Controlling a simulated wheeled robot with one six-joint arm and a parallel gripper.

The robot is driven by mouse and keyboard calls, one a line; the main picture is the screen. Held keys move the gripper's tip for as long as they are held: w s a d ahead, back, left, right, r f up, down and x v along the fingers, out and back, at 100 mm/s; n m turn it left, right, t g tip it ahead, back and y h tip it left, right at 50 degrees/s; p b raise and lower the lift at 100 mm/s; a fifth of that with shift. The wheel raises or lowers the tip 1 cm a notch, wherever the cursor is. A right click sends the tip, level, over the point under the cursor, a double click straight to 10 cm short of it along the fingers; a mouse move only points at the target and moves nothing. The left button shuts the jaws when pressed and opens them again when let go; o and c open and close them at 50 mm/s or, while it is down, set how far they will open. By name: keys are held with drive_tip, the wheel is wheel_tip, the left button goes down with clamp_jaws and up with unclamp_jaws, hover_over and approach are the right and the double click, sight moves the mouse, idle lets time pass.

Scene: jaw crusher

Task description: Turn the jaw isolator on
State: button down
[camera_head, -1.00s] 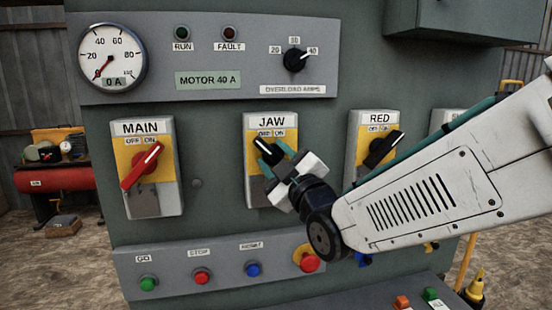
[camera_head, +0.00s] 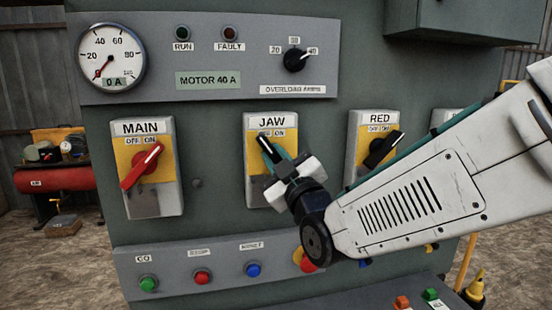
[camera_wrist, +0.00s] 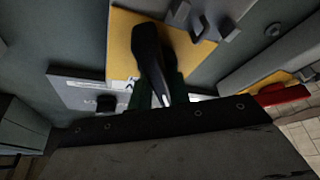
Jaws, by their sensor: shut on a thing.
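The jaw isolator (camera_head: 255,185) is a grey box with a yellow plate, labelled JAW, OFF and ON, in the middle of the head view. Its black handle (camera_head: 265,143) leans up and left, towards the OFF side. My gripper (camera_head: 275,153) is shut on this handle, with its teal fingers along the handle's sides and covering its lower part. In the wrist view the black handle (camera_wrist: 150,55) stands between the dark green fingers (camera_wrist: 157,92) in front of the yellow plate (camera_wrist: 120,45).
The MAIN isolator (camera_head: 148,198), with a red handle, is to the left. The RED isolator (camera_head: 362,175), with a black handle, is to the right. A strip of push buttons (camera_head: 225,272) runs below, partly behind my arm. The overload dial (camera_head: 296,60) is above.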

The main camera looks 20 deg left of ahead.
drive_tip(key=m+t+h, duration=0.1)
drive_tip(key=m, duration=0.2)
drive_tip(key=m+t+h, duration=0.1)
drive_tip(key=m+t, duration=0.1)
drive_tip(key=m, duration=0.1)
drive_tip(key=shift+m, duration=0.3)
drive_tip(key=m+t+h, duration=0.1)
drive_tip(key=m+h, duration=0.1)
drive_tip(key=m, duration=0.3)
drive_tip(key=m+h, duration=0.1)
drive_tip(key=m, duration=0.2)
drive_tip(key=m+t+h, duration=0.1)
drive_tip(key=m+h, duration=0.1)
drive_tip(key=m, duration=0.1)
drive_tip(key=shift+m, duration=0.3)
drive_tip(key=shift+d+m+h, duration=0.1)
drive_tip(key=shift+m+h, duration=1.3)
drive_tip(key=shift+m, duration=0.8)
drive_tip(key=c, duration=1.3)
unclamp_jaws()
